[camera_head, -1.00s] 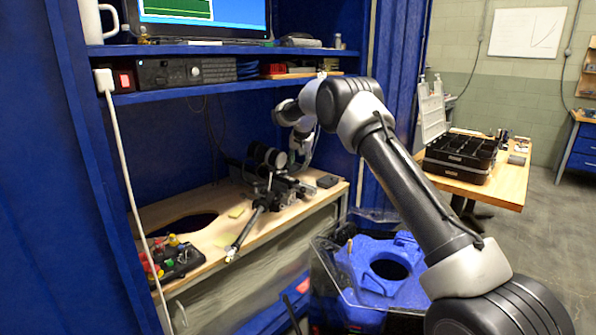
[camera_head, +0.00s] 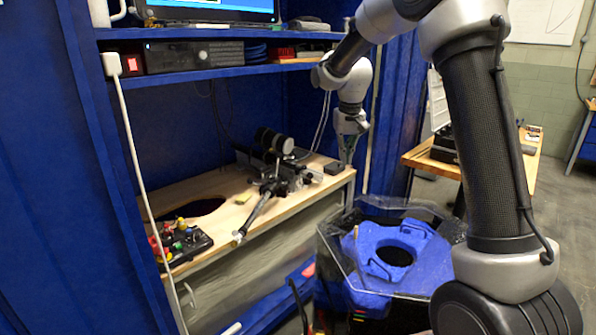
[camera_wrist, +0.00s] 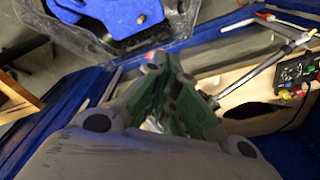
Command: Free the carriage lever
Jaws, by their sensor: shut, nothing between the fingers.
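A dark carriage mechanism (camera_head: 272,172) with round black weights or rollers stands on the wooden bench in the head view. A long thin rod (camera_head: 258,212) slopes from it down to the front left and ends in a pale tip. The rod also shows in the wrist view (camera_wrist: 258,72). I cannot tell for certain which part is the lever. My gripper (camera_head: 346,158) hangs pointing down to the right of the mechanism, apart from it, near the bench's right end. In the wrist view its greenish fingers (camera_wrist: 165,72) are together and hold nothing.
A blue tank lid (camera_head: 365,255) with a round hole stands in a clear tank below right of the bench. A control box with coloured knobs (camera_head: 180,243) sits at the bench's left. A blue shelf (camera_head: 200,72) hangs above. The bench has a dark round opening (camera_head: 190,209).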

